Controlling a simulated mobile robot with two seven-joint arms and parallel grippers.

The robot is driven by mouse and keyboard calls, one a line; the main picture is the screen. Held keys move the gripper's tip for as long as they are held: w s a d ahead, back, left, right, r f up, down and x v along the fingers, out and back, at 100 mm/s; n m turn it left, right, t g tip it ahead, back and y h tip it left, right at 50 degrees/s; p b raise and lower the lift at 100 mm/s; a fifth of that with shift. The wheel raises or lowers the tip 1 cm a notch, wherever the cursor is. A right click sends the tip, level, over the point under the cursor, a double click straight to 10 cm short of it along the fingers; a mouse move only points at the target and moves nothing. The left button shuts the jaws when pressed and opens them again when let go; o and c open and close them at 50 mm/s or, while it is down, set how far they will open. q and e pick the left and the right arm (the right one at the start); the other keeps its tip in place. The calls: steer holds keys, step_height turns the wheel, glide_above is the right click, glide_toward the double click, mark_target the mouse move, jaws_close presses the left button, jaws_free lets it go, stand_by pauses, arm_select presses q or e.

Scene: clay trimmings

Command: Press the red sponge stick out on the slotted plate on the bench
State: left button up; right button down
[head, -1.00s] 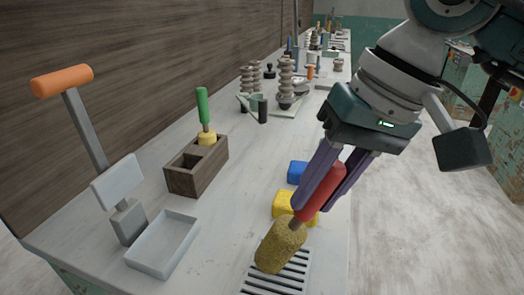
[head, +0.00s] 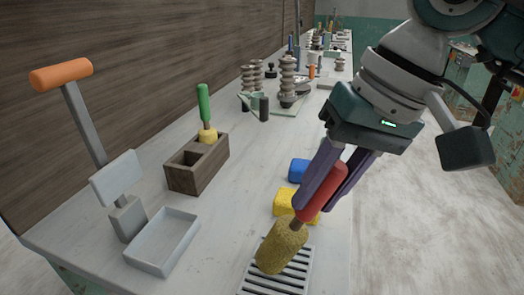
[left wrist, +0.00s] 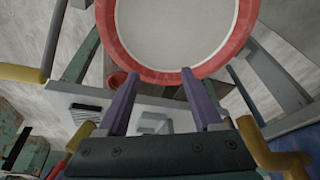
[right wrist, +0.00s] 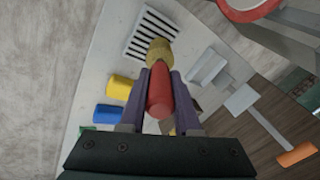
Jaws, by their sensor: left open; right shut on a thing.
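The red sponge stick has a red handle (head: 321,200) and a yellow-brown sponge head (head: 281,247). My right gripper (head: 322,192) is shut on the red handle, and the stick is tilted with its sponge end down. The sponge head is at the slotted plate (head: 296,272), overlapping its slots; it looks in contact, though the underside is hidden. In the right wrist view the handle (right wrist: 160,90) lies between the fingers, with the sponge (right wrist: 159,49) at the edge of the slotted plate (right wrist: 150,34). My left gripper (left wrist: 162,105) is open and empty, and is outside the head view.
Yellow (head: 285,204) and blue (head: 299,171) blocks lie behind the stick. A wooden holder (head: 197,171) with a green-handled stick (head: 204,107), a shallow grey tray (head: 163,243) and an orange-handled lever press (head: 91,130) stand to the left. A red-rimmed round thing (left wrist: 180,72) is close before my left gripper.

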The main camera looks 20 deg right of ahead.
steer(key=shift+d+f+b, duration=0.1)
steer(key=shift+f+b, duration=0.15)
steer(key=shift+b, duration=0.2)
stand_by(1.4)
step_height(320, 180, up, 2)
steer(key=shift+s+p, duration=0.1)
steer(key=shift+p, duration=0.5)
steer(key=shift+r+p, duration=1.25)
steer(key=shift+r, duration=1.45)
